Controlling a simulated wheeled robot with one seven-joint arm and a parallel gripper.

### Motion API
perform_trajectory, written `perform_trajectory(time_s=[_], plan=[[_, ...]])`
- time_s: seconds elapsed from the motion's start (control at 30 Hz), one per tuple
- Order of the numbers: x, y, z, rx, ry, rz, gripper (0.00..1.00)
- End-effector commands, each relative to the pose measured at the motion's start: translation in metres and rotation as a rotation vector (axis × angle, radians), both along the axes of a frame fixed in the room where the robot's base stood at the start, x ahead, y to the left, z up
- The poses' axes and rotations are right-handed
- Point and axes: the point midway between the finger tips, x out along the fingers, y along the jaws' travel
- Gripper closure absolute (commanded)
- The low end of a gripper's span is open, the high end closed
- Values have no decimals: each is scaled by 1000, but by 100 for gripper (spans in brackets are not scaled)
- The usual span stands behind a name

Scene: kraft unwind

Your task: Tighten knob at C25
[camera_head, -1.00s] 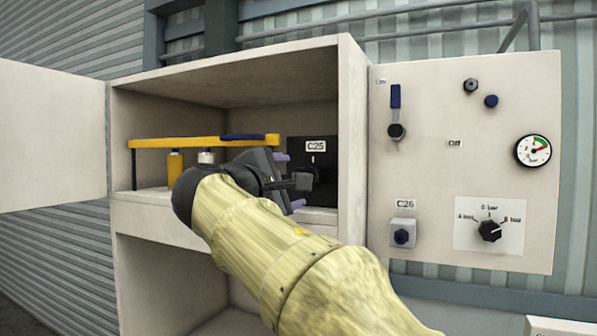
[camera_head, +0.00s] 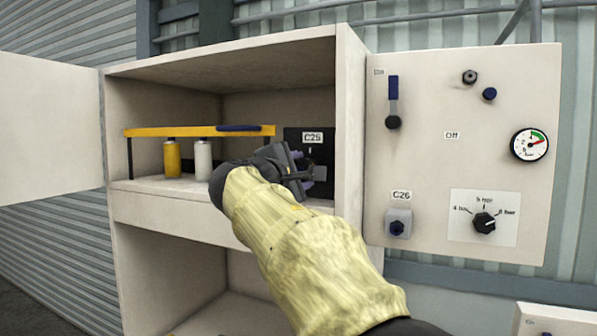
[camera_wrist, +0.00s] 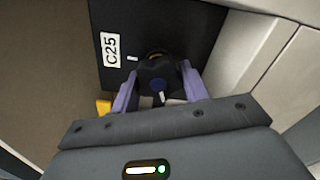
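The black knob (camera_wrist: 158,78) sits on a dark panel (camera_wrist: 90,12) beside the white C25 label (camera_wrist: 110,50) in the wrist view. In the head view the same label (camera_head: 312,138) shows above my gripper, and the knob is mostly hidden behind it. My gripper (camera_wrist: 159,80) has its two purple fingers on either side of the knob, with the tips level with it. The fingers look spread, with small gaps to the knob; contact is not clear. A white tick mark shows on the panel near the knob.
A yellow bar (camera_head: 195,131) with a dark blue handle stands above a yellow bottle (camera_head: 172,158) and a white bottle (camera_head: 203,160) in the open cabinet. The cabinet's right wall (camera_head: 350,130) is close to my gripper. A control panel (camera_head: 465,160) is at right.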

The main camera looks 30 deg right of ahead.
Motion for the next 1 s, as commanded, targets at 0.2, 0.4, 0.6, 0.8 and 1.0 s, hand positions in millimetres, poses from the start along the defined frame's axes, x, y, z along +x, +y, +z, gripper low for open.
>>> perform_trajectory(time_s=[0.2, 0.4, 0.6, 0.8, 1.0], plan=[[0, 0, -1, 6, -5, -1, 78], [0, 0, -3, 33, -39, -2, 78], [0, 0, -5, 93, -119, -1, 78], [1, 0, -6, 188, -240, -2, 78], [1, 1, -5, 303, -386, 0, 78]])
